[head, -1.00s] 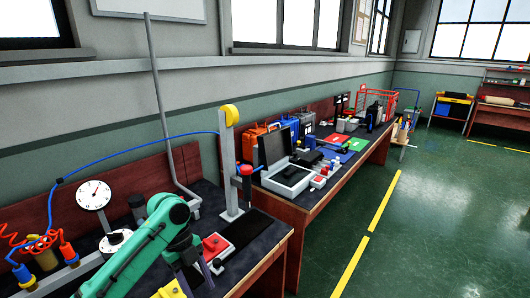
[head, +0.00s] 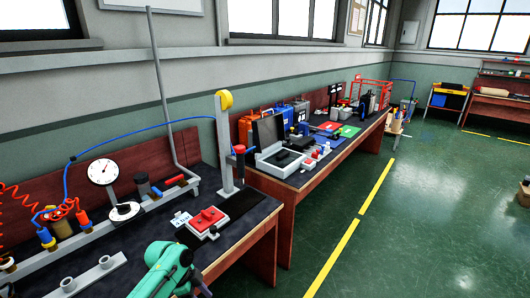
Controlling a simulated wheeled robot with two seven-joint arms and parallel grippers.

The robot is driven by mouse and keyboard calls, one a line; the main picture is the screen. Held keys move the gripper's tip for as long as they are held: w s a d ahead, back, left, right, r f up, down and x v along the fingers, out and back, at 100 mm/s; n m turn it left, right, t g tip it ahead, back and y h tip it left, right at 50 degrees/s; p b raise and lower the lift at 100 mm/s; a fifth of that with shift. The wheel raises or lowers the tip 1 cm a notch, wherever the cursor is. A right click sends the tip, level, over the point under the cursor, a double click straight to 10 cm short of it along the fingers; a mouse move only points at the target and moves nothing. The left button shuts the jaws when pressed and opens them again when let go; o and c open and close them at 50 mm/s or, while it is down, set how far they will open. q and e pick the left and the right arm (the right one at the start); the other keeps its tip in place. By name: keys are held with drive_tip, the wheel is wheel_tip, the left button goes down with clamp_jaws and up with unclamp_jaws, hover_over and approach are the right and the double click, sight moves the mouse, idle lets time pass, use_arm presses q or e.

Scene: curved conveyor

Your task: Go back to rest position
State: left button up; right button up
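A green arm link of mine with dark joint parts shows at the bottom edge of the head view, low over the front of the near workbench (head: 240,235). No gripper fingers are visible, as the lower part of the arm is cut off by the picture edge. My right arm and gripper are not in view. The arm is apart from the red-topped box (head: 207,219) on the near bench, which stands behind it.
A grey post (head: 225,150) with a yellow reel stands at the near bench's far end. A gauge (head: 102,171) and a grey pipe are at the left. A second bench holds an open grey case (head: 277,160) and several tools.

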use_arm(q)
drive_tip(key=s+a+f+n+y, duration=0.1)
drive_tip(key=s+a+f+n, duration=0.2)
drive_tip(key=f, duration=0.4)
drive_tip(key=s+a+f+n+t+y, duration=0.1)
drive_tip(key=s+a+f+n, duration=0.15)
drive_tip(key=s+f, duration=0.45)
drive_tip(key=s+a+f+n+y, duration=0.1)
drive_tip(key=s+a+f+n, duration=0.2)
drive_tip(key=f, duration=0.5)
drive_tip(key=s+f+n, duration=0.2)
drive_tip(key=s+f, duration=0.3)
drive_tip(key=s, duration=0.8)
drive_tip(key=s+f+n+y, duration=0.1)
drive_tip(key=s+f+n, duration=0.2)
drive_tip(key=s, duration=1)
drive_tip(key=shift+d+f, duration=0.15)
drive_tip(key=shift+f, duration=0.7)
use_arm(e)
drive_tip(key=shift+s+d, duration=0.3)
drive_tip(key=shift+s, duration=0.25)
